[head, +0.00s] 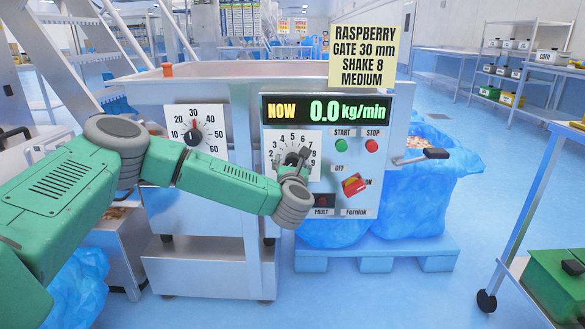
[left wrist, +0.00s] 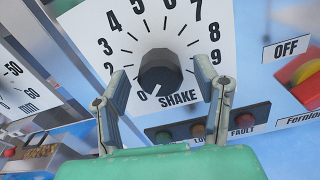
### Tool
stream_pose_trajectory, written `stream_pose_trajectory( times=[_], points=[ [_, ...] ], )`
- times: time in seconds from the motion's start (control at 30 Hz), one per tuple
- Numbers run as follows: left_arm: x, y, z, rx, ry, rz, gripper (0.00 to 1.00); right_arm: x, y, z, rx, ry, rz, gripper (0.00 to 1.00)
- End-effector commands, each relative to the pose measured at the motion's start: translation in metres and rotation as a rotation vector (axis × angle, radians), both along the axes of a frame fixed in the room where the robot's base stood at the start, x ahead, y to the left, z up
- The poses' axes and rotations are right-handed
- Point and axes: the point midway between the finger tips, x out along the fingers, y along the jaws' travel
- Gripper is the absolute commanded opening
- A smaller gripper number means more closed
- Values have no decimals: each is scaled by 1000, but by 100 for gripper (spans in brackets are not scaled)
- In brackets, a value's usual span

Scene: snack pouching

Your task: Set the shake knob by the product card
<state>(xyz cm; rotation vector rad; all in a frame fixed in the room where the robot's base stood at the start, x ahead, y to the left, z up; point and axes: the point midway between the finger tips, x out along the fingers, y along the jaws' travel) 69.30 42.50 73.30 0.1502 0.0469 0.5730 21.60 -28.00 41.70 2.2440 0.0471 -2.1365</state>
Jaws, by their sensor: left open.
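The yellow product card (head: 362,56) reads RASPBERRY, GATE 30 mm, SHAKE 8, MEDIUM. The shake dial (head: 274,152) is on the control panel, its knob largely hidden by my gripper in the head view. In the left wrist view the dark round shake knob (left wrist: 160,70) shows whole, its white mark at the lower left by 0. My left gripper (head: 303,160) is open in front of the dial. In the left wrist view its fingers (left wrist: 162,80) stand either side of the knob, with visible gaps; contact is not seen. My right gripper is not in view.
The gate dial (head: 193,137) on the left points near 30. The display (head: 326,109) reads 0.0 kg/min. START (head: 342,146) and STOP (head: 372,146) buttons and a red-yellow switch (head: 355,184) sit right of the shake dial.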

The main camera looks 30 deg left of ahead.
Motion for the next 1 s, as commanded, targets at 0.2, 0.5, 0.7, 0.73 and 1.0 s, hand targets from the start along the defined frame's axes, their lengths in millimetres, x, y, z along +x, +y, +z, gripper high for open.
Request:
stream_pose_trajectory(
  times=[0.2, 0.5, 0.7, 0.73, 1.0],
  points=[
    [4, 2, 1, 1, 0, -1, 56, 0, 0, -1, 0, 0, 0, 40],
    [4, 2, 1, 1, 1, -1, 7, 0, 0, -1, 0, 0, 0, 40],
    [4, 2, 0, 4, 3, -1, 7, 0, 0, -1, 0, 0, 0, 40],
    [4, 2, 0, 7, 5, -2, 7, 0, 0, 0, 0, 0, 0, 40],
    [4, 2, 1, 87, 55, -3, 7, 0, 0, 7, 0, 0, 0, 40]
  ],
)
